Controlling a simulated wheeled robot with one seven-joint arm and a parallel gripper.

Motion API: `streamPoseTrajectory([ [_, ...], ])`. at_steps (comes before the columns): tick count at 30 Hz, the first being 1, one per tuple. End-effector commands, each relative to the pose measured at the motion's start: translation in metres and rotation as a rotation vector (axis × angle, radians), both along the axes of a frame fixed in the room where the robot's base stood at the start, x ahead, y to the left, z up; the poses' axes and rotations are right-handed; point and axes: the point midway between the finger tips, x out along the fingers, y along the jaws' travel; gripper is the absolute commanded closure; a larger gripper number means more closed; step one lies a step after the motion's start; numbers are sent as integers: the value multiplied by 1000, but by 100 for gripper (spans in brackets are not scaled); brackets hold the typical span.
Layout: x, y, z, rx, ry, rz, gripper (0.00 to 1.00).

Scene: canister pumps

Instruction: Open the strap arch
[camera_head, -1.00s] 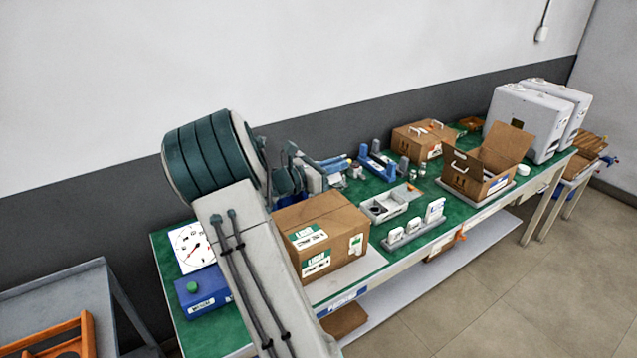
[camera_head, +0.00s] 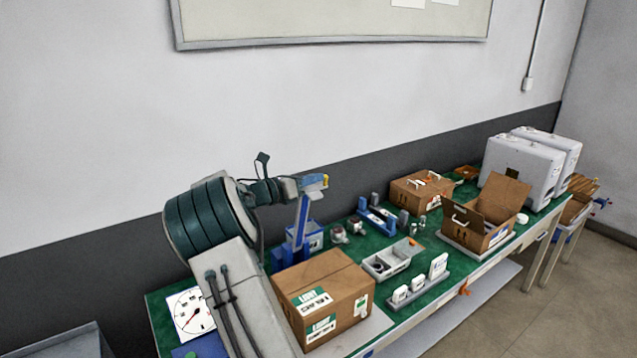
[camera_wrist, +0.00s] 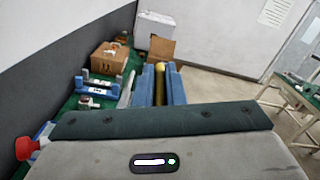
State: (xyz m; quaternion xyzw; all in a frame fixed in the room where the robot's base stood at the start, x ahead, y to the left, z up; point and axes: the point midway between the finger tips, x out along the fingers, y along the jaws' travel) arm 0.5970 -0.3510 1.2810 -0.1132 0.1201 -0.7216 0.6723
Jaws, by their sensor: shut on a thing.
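The strap arch (camera_head: 301,214) shows in the head view as a blue bar standing nearly upright from a blue and white base (camera_head: 310,235), left of centre on the green bench. My gripper (camera_head: 316,182) is at the bar's top end, with a small yellow part (camera_head: 326,181) at its fingertips. In the wrist view my gripper's blue fingers (camera_wrist: 161,85) stand either side of a yellow bar (camera_wrist: 160,72), which looks like the arch's grip; the jaws are shut on it. The carton and my arm hide the foot of the base.
A closed carton (camera_head: 322,300) stands in front of the arch. A grey tray (camera_head: 392,262), an open carton (camera_head: 480,228) and white canisters (camera_head: 520,172) stand farther right. A dial gauge (camera_head: 189,312) lies at the left. The wall is behind; the air above the bench is clear.

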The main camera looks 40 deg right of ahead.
Motion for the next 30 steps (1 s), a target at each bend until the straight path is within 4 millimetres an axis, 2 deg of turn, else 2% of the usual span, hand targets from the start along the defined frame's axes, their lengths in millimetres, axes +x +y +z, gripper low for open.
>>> streamPoseTrajectory([
  [9, 2, 2, -4, 4, 4, 5, 100],
  [10, 2, 2, -4, 4, 4, 5, 87],
  [11, 2, 2, -4, 4, 4, 5, 81],
  [24, 0, 1, -2, 2, 1, 0, 81],
  [28, 1, 11, -3, 2, -1, 1, 81],
  [30, 2, 23, -5, 3, -1, 2, 81],
])
